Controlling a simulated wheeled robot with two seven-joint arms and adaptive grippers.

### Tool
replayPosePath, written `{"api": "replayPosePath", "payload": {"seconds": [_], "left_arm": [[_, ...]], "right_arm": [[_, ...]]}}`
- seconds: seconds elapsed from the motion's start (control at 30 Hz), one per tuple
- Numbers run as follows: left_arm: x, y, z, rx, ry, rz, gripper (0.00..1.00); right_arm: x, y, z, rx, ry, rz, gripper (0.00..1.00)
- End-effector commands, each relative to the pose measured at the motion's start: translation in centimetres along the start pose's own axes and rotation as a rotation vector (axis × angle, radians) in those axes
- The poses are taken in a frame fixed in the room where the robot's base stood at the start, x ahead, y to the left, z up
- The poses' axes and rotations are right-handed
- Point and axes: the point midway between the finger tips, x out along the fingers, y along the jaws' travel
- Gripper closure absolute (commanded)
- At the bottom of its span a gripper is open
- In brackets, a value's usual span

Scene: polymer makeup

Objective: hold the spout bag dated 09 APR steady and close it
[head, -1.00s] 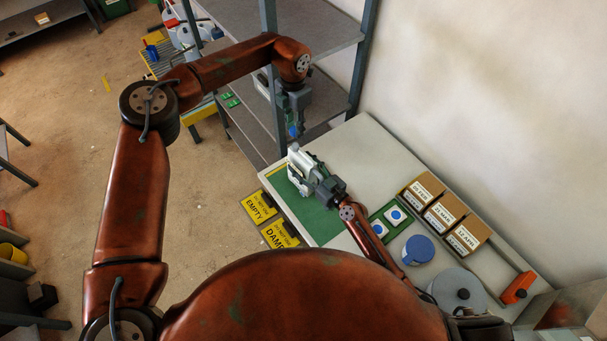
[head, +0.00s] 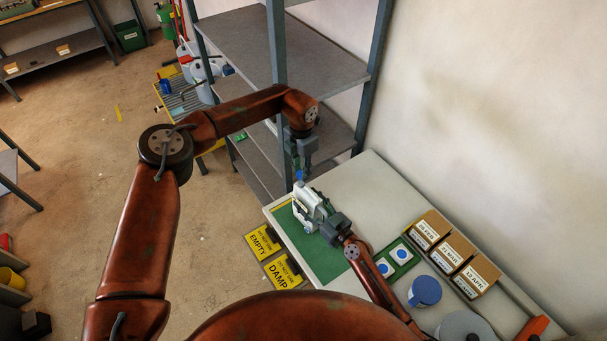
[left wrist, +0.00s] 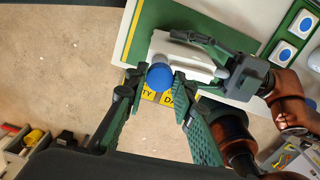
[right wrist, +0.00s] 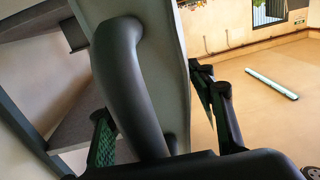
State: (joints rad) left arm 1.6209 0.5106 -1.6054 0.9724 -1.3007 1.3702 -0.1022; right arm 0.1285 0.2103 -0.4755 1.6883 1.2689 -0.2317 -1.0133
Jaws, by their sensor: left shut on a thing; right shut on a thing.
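The spout bag (head: 307,207) is pale grey-white and stands at the left end of the table; its date cannot be read. My left gripper (head: 299,168) is above it, shut on a blue cap (head: 299,175). In the left wrist view the cap (left wrist: 159,77) sits between the green fingertips at the edge of the bag (left wrist: 172,46); the spout is hidden, so I cannot tell whether the cap touches it. My right gripper (head: 327,224) is shut on the bag from the side. The right wrist view shows a pale panel (right wrist: 176,60) and a dark curved handle (right wrist: 118,70) between its fingers.
A green mat (head: 322,256) lies on the table. To the right are a green tray with blue-marked white pieces (head: 400,254), a blue round container (head: 425,291) and labelled cardboard boxes (head: 452,250). A grey shelf (head: 250,40) stands behind.

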Motion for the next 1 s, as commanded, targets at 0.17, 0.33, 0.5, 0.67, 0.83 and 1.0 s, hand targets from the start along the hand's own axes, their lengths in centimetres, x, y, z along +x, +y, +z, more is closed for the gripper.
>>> {"api": "replayPosePath", "payload": {"seconds": [0.17, 0.33, 0.5, 0.67, 0.83, 1.0], "left_arm": [[1.4, 0.0, 0.1, 0.0, 0.0, 0.002, 0.84], [1.3, 0.0, 0.1, 0.0, 0.0, 0.002, 0.84], [1.3, 0.0, 0.1, 0.0, 0.0, 0.001, 0.84], [1.5, 0.0, 0.0, 0.0, 0.0, 0.001, 0.84], [2.4, 0.0, 0.0, 0.0, 0.0, 0.0, 0.84], [3.1, 0.0, 0.1, 0.0, 0.0, 0.001, 0.84]], "right_arm": [[0.0, 0.0, 0.1, 0.0, -0.001, 0.0, 0.94], [0.0, 0.0, 0.1, 0.0, -0.001, 0.0, 0.94], [0.0, 0.0, 0.1, 0.0, -0.001, 0.0, 0.94], [0.0, 0.0, 0.1, 0.001, -0.001, 0.0, 0.94], [0.0, 0.0, 0.1, 0.001, -0.001, 0.0, 0.94], [0.0, 0.0, 0.1, 0.001, -0.001, 0.0, 0.94]]}}
